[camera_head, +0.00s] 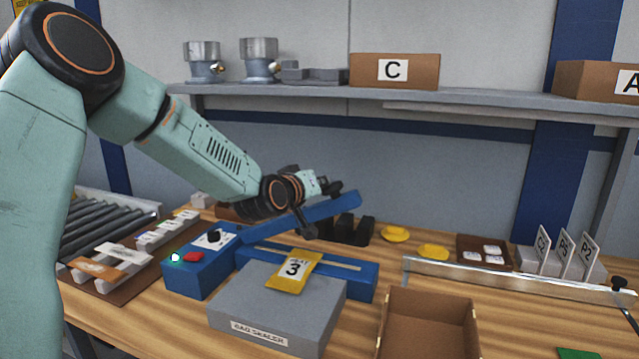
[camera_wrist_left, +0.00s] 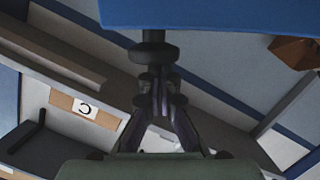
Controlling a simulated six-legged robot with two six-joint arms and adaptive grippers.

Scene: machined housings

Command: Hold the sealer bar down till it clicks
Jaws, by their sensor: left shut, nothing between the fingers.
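The bag sealer (camera_head: 262,302) is a grey platform with a blue base. Its blue sealer bar (camera_head: 305,222) is raised and tilted, its right end higher. The bar also shows along the top of the left wrist view (camera_wrist_left: 215,14). A dark knob (camera_wrist_left: 153,50) sticks out from it. My left gripper (camera_head: 328,187) is over the bar, shut and empty. In the left wrist view its fingertips (camera_wrist_left: 158,76) are at the knob; I cannot tell whether they touch. A yellow pouch (camera_head: 292,272) marked 3 lies on the platform, reaching the sealing strip. My right gripper is out of view.
A blue control box (camera_head: 200,267) with a red button and a lit green light stands left of the sealer. An open cardboard box (camera_head: 428,301) is at the front right. Yellow discs (camera_head: 433,252) lie behind. A shelf (camera_head: 450,100) runs above the bench.

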